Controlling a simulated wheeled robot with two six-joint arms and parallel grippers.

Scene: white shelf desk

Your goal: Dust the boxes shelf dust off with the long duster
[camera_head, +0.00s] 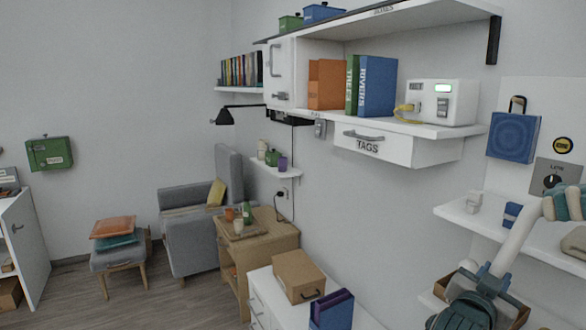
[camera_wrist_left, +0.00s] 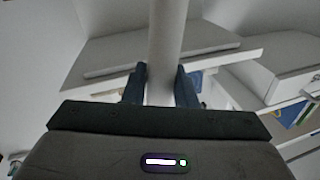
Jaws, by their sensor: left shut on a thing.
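The boxes shelf (camera_head: 410,8) is the top wall shelf, with a dark top edge and a label. A green box (camera_head: 290,22) and a blue box (camera_head: 323,12) stand on it. I cannot make out dust there. My left gripper (camera_head: 490,277) is at the lower right, well below this shelf, shut on the pale handle of the long duster (camera_head: 518,238). The duster slants up right to a teal and cream part at the frame's edge. In the left wrist view the handle (camera_wrist_left: 167,40) runs up between the fingers (camera_wrist_left: 160,90). My right gripper is not in view.
Below the boxes shelf are books (camera_head: 376,87), a white device (camera_head: 442,102) and a TAGS drawer (camera_head: 385,146). A lower right shelf (camera_head: 455,214) holds small items near the duster. A cardboard box (camera_head: 299,276) sits on a white cabinet. The floor (camera_head: 130,300) at left has free room.

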